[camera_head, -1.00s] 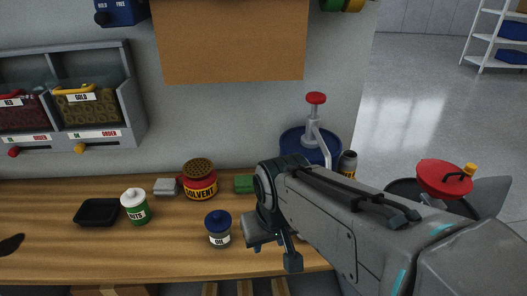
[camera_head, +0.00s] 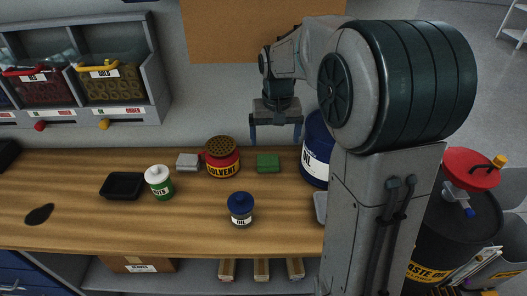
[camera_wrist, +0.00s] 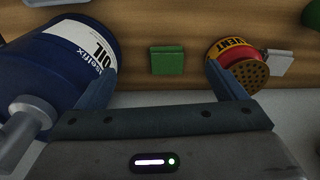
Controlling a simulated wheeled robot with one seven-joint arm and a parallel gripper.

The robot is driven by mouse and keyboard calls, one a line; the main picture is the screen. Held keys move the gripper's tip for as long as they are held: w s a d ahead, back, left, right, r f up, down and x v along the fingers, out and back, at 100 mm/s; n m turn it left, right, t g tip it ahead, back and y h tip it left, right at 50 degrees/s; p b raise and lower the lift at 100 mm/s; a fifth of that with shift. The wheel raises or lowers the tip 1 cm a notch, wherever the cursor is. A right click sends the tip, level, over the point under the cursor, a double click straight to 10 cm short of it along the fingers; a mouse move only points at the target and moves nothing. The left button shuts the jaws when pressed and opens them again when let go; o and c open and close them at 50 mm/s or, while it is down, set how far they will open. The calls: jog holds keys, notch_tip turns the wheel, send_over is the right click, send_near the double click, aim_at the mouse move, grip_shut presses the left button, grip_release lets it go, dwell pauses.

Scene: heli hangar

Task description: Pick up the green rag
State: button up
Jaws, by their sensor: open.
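The green rag (camera_head: 268,162) is a small folded block lying near the back of the wooden workbench, right of the solvent can. It also shows in the wrist view (camera_wrist: 167,60), between my gripper's fingers in the picture. My gripper (camera_head: 276,140) is open and empty, above the rag and near the wall. In the wrist view its two fingers (camera_wrist: 163,84) are spread wide, and the rag lies beyond them, apparently untouched.
A red and yellow solvent can (camera_head: 222,160) stands left of the rag, beside a grey block (camera_head: 188,161). A large blue oil drum (camera_head: 317,150) stands close on the right. A small oil jar (camera_head: 240,209) stands in front, and a white-green jar (camera_head: 159,182) and black tray (camera_head: 122,186) are leftward.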

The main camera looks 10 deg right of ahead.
jog(key=w+f+p, duration=0.1)
jog(key=w+f, duration=0.2)
jog(key=w, duration=0.4)
jog(key=p, duration=0.1)
send_over(268, 159)
jog(key=shift+g, duration=0.4)
jog(key=f, duration=0.8)
jog(key=shift+s+f, duration=0.25)
jog(key=shift+s, duration=0.15)
jog(key=shift+w+f+p, duration=0.2)
jog(key=shift+f+p, duration=0.2)
jog(key=shift+f, duration=0.9)
jog(key=shift+w+f+p, duration=0.2)
jog(key=shift+f+p, duration=0.15)
jog(key=shift+f, duration=0.9)
jog(key=c, duration=1.1)
